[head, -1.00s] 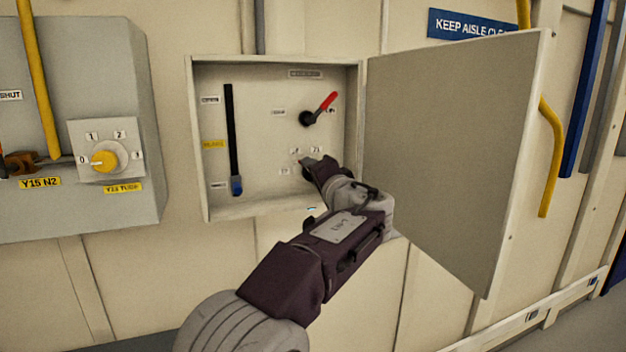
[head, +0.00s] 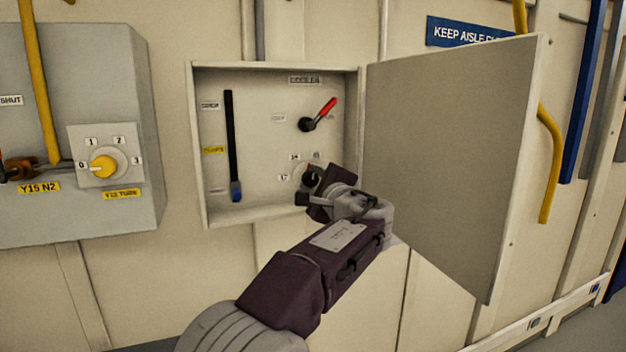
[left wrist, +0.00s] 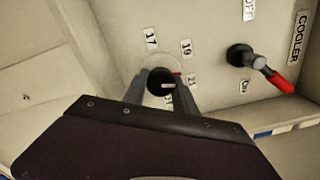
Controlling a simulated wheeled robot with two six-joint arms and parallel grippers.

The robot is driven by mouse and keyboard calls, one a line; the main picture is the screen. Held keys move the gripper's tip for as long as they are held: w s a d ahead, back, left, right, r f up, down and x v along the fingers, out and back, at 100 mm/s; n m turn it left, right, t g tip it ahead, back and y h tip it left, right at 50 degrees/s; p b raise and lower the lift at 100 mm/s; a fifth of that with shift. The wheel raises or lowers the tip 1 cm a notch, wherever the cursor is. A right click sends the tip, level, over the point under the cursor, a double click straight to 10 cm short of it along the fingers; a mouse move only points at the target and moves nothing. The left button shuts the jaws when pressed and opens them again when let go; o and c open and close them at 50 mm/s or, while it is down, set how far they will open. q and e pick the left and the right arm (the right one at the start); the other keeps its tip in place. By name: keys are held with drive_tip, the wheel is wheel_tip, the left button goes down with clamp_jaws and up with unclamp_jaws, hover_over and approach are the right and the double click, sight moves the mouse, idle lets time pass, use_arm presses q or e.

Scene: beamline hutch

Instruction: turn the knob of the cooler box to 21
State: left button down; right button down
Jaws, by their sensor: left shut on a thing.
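The cooler box (head: 196,140) stands open on the wall, its grey door (head: 450,150) swung out to the right. Its black knob (head: 311,178) sits low on the panel, partly hidden by my left gripper. It also shows in the left wrist view (left wrist: 158,80), on a pale dial with labels 17, 19, 21 (left wrist: 193,80) and a partly covered one. A red mark at the knob's edge points close to 21, slightly towards 19; the exact setting is hard to tell. My left gripper (left wrist: 160,92) is shut on the knob, one finger each side. My right gripper is out of view.
A red-handled switch (head: 318,115) sits above the knob. A black vertical slider (head: 233,150) with a blue end is at the panel's left. A grey box (head: 110,210) with a yellow knob (head: 103,167) stands further left. The open door stands right of my arm.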

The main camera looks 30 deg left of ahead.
use_arm(q)
drive_tip(key=shift+m, duration=1.5)
drive_tip(key=shift+p, duration=0.3)
drive_tip(key=c, duration=1.1)
unclamp_jaws()
drive_tip(key=shift+o, duration=0.5)
drive_tip(key=shift+a, duration=0.1)
drive_tip(key=shift+f, duration=0.1)
drive_tip(key=b+v, duration=0.3)
drive_tip(key=v, duration=0.6)
